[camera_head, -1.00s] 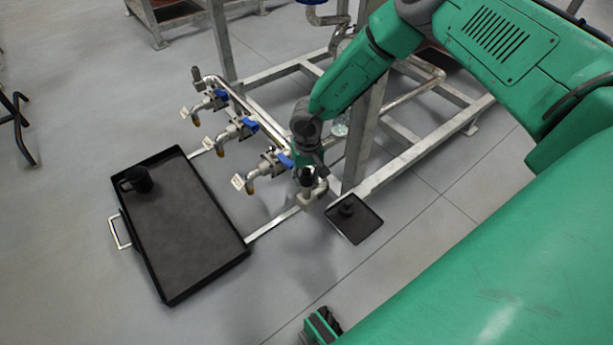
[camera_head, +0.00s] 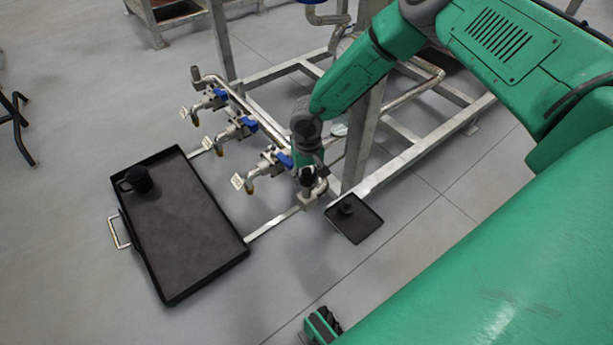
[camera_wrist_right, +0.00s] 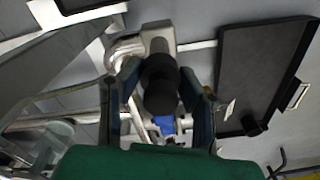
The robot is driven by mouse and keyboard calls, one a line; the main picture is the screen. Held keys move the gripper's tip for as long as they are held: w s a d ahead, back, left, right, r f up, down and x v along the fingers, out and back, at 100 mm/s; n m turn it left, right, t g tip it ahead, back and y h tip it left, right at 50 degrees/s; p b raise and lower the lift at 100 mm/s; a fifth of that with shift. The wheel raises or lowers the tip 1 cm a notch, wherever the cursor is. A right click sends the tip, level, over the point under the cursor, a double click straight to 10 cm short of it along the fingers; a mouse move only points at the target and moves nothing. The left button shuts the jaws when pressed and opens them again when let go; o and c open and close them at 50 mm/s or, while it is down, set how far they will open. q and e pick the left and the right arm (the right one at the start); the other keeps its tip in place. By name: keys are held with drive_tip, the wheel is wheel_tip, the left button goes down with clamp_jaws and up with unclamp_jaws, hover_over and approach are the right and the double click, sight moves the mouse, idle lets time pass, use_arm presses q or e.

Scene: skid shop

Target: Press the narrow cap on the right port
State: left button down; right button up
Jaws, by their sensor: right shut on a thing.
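My right gripper (camera_head: 308,170) is at the right end of the pipe rack, above the right port (camera_head: 308,198). It is shut on a black cap (camera_wrist_right: 160,85), which shows between the two fingers of the right gripper (camera_wrist_right: 163,98) in the wrist view. The cap's round dark end faces that camera and overlaps the grey metal fitting (camera_wrist_right: 158,38) behind it. I cannot tell how far the cap sits on the port.
Several valves with blue handles (camera_head: 285,160) and hanging tags line the pipe left of the gripper. A large black tray (camera_head: 207,285) with a black mug-like piece (camera_head: 138,180) lies at left. A metal frame post (camera_head: 362,150) stands close right.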

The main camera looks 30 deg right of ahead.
drive_tip(key=shift+f, duration=0.1)
idle(0.6)
drive_tip(key=o, duration=0.9)
drive_tip(key=o, duration=0.5)
drive_tip(key=shift+r+p, duration=2.7)
drive_tip(key=shift+r, duration=0.85)
